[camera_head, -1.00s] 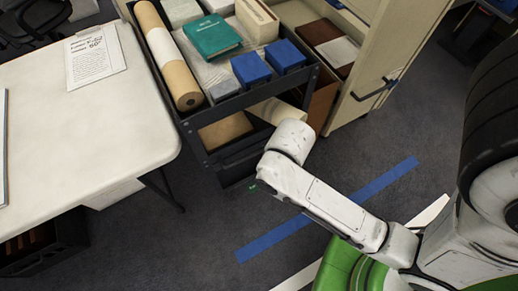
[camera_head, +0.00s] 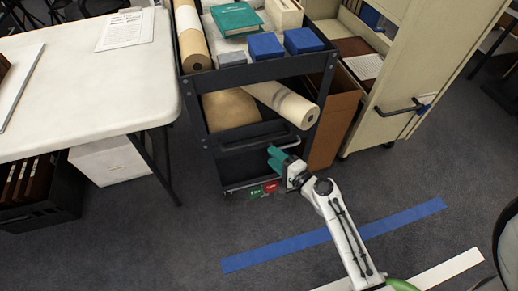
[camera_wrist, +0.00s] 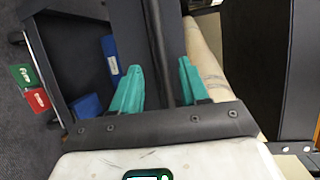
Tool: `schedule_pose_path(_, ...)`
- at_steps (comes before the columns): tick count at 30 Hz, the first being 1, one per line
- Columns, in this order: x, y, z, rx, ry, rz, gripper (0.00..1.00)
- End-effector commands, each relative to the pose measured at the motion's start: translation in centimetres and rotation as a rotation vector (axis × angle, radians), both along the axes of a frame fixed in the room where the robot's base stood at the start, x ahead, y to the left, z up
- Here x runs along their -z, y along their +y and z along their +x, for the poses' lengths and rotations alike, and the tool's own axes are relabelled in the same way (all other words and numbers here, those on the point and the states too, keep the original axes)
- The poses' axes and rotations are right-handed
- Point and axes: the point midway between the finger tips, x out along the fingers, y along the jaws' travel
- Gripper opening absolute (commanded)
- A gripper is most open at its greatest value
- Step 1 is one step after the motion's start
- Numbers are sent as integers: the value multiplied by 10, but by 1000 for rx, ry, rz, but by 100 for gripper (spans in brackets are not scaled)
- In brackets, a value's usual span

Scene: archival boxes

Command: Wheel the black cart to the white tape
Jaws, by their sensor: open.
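The black cart (camera_head: 257,73) stands at top centre in the head view, loaded with boxes and rolls. Its handle bar (camera_head: 250,142) runs across its near end. My gripper (camera_head: 279,157) is open just in front of that end, near the right part of the handle. In the wrist view my gripper (camera_wrist: 160,75) has its teal fingers either side of a dark bar (camera_wrist: 158,45), apparently the handle, with gaps visible. The white tape (camera_head: 450,271) lies on the floor at lower right, partly hidden by my arm.
A blue tape strip (camera_head: 290,243) lies between the cart and the white tape. A white table (camera_head: 90,90) stands close on the cart's left. A cream cabinet cart (camera_head: 395,65) stands close on its right. Grey carpet in front is clear.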

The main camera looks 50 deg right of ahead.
Motion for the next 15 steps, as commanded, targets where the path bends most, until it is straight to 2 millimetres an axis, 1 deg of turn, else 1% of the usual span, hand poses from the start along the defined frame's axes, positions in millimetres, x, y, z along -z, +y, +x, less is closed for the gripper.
schedule_pose_path(4, 2, -5, 23, -4, 0, -5, 44)
schedule_pose_path(9, 9, -10, 54, -5, 1, -4, 44)
schedule_pose_path(15, 14, -15, 82, -6, 2, -5, 44)
